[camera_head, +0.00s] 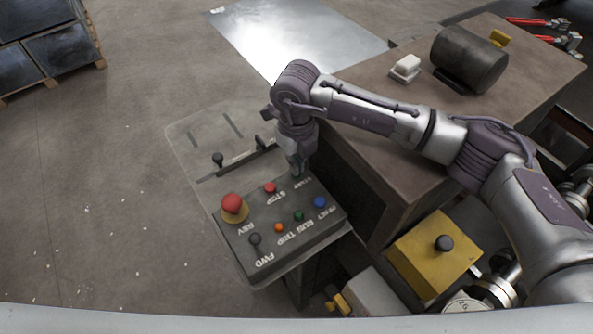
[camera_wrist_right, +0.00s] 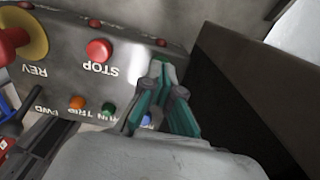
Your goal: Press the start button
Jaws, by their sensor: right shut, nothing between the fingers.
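The grey control box (camera_head: 265,240) carries a red STOP button (camera_head: 269,188), a large red mushroom button on yellow (camera_head: 232,204), a blue button (camera_head: 320,202), and small green and orange ones. A label that seems to read START is beside my right gripper (camera_head: 298,172); its button is hidden in the head view. My right gripper is shut and empty, pointing down at the box's far edge. In the right wrist view its fingertips (camera_wrist_right: 161,68) are right of the STOP button (camera_wrist_right: 98,50); a small dark red spot (camera_wrist_right: 161,42) shows beyond them. Contact cannot be told. My left gripper is out of view.
A brown bench (camera_head: 400,130) with a dark cylinder (camera_head: 468,58) and a white block (camera_head: 405,68) stands beside the box. Levers (camera_head: 218,159) stand behind the box. A yellow box with a black knob (camera_head: 430,262) is at lower right.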

